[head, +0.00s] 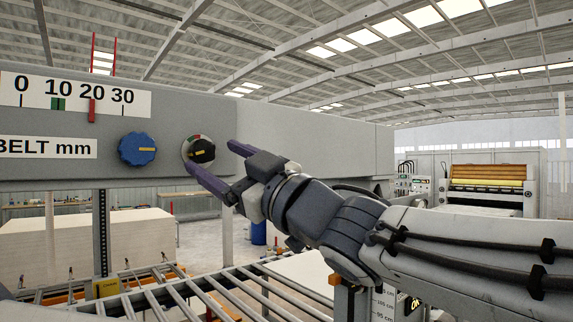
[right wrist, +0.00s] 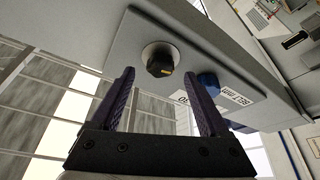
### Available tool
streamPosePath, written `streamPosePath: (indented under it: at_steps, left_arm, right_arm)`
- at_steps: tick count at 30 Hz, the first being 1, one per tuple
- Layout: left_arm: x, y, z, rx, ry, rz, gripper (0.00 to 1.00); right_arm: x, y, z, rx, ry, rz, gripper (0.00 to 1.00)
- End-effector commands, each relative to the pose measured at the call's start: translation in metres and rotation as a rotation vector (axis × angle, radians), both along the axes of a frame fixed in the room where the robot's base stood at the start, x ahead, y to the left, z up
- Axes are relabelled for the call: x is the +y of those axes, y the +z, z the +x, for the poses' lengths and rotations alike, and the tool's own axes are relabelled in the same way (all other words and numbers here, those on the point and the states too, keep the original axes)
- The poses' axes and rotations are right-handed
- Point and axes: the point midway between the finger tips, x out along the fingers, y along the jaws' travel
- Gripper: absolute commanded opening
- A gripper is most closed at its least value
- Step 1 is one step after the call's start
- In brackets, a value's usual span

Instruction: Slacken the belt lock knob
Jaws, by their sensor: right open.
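The black knob (head: 203,150) with a yellow pointer line sits on a pale round plate with small red and green marks, on the grey beam. Its line points to the right. I take it for the belt lock knob; no label for it is readable. My right gripper (head: 213,159) is open and empty, its fingers reaching towards the knob from the right. In the right wrist view the knob (right wrist: 160,62) shows beyond and between the open fingertips (right wrist: 157,72), with nothing gripped. Whether a fingertip touches it I cannot tell. My left gripper is not in view.
A blue knob (head: 137,149) sits left of the black one, by the BELT mm label (head: 46,147). Above is a scale (head: 75,96) with a red pointer near 20 and a green mark just past 10. A roller conveyor (head: 190,297) runs below the beam.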

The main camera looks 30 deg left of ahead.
Motion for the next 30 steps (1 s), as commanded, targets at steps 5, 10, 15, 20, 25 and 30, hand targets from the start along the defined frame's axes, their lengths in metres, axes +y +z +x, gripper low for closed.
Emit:
streamPosePath:
  at_steps: [5,10,15,20,25,30]
  left_arm:
    - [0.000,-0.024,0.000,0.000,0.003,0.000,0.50]
    - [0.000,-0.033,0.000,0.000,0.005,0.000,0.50]
    - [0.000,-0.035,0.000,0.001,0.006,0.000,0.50]
    - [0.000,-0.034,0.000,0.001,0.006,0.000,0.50]
    - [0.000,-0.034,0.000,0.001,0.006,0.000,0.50]
    - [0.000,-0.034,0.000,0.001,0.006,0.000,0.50]
  right_arm:
    - [-0.036,-0.017,-0.007,-0.002,-0.003,0.001,0.79]
    - [-0.059,-0.024,-0.012,-0.001,-0.002,0.001,0.79]
    - [-0.067,-0.026,-0.014,-0.001,0.000,-0.001,0.79]
    - [-0.068,-0.026,-0.014,0.000,0.001,-0.001,0.79]
    - [-0.067,-0.026,-0.014,0.000,0.001,-0.001,0.79]
    - [-0.068,-0.028,-0.011,0.005,-0.007,-0.004,0.79]
